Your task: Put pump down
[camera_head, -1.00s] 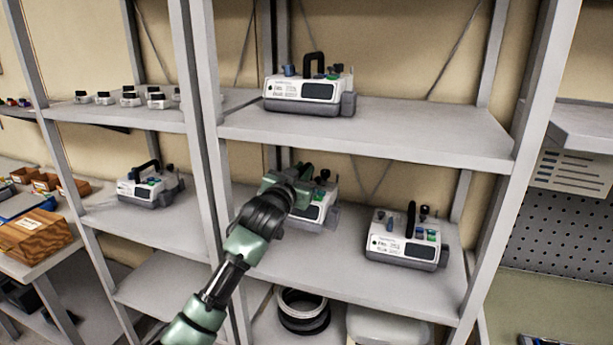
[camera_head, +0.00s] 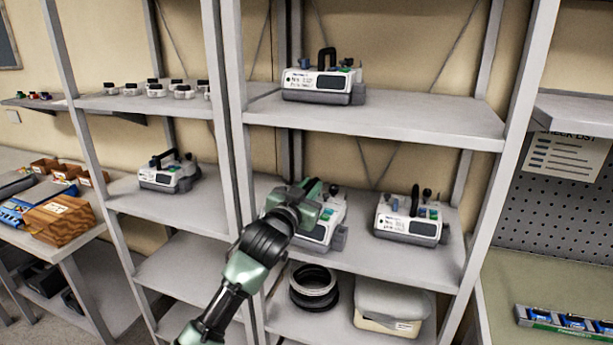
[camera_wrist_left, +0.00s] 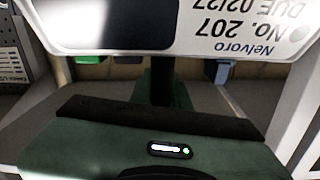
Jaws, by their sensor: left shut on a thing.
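My left gripper (camera_head: 312,190) is shut on a white and grey infusion pump (camera_head: 327,222) at the middle shelf (camera_head: 385,264) of the right rack. The gripper covers the pump's top and handle. The pump is close to the shelf's front edge; I cannot tell whether it touches the shelf. In the left wrist view the pump's label (camera_wrist_left: 236,30) appears upside down and reads "Nelvoro No. 207", above my green gripper body (camera_wrist_left: 90,148). My right gripper is not in view.
A second pump (camera_head: 408,222) stands just right of the held one. Another pump (camera_head: 326,84) stands on the upper shelf (camera_head: 430,110), which is clear to its right. One more pump (camera_head: 168,175) stands on the left rack. Black rings (camera_head: 313,288) and a lidded bin (camera_head: 390,305) lie below.

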